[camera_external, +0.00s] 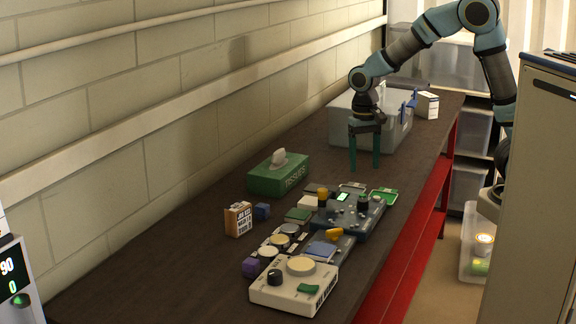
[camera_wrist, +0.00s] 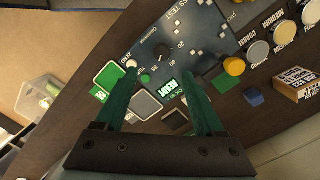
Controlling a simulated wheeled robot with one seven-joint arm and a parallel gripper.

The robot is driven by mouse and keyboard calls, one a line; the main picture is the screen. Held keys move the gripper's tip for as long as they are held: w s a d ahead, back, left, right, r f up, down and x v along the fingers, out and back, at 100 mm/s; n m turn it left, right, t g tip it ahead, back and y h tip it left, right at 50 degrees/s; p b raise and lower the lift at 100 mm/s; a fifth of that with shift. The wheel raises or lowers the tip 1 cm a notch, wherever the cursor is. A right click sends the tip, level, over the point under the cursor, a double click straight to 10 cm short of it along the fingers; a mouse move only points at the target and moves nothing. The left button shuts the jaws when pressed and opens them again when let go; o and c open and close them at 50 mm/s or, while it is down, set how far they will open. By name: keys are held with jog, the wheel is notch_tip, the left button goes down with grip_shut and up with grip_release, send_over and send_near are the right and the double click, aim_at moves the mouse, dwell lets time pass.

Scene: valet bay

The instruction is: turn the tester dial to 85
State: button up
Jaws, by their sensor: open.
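The gloss tester is a dark blue-grey panel (camera_external: 350,222) on the bench; it also shows in the wrist view (camera_wrist: 205,25). Its dial is a dark round knob (camera_wrist: 163,52), with the marks 20 and 60 readable beside it. The knob also stands up from the panel in the external view (camera_external: 363,202). Its exact pointing direction is too small to tell. A lit green display (camera_wrist: 169,88) reads READY. My gripper (camera_external: 365,165) is open and empty above the bench, apart from the dial. In the wrist view its green fingers (camera_wrist: 159,78) spread below the dial.
A white device (camera_external: 294,286) with its own black knob sits at the near end. Pads and round tins lie beside the tester. A green tissue box (camera_external: 279,174) and a small carton (camera_external: 238,219) stand wallward. A grey case (camera_external: 396,128) stands behind my gripper.

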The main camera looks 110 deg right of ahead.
aim_at(363, 200)
notch_tip(363, 200, down, 10)
jog(key=y+p, duration=0.1)
jog(key=y, duration=0.2)
jog(key=shift+a+f+m+t+y+p, duration=0.1)
jog(key=shift+f+m+t+y+p, duration=0.05)
jog(key=shift+m+t+y+p, duration=0.25)
jog(key=shift+c, duration=0.4)
grip_shut()
dwell(0.4)
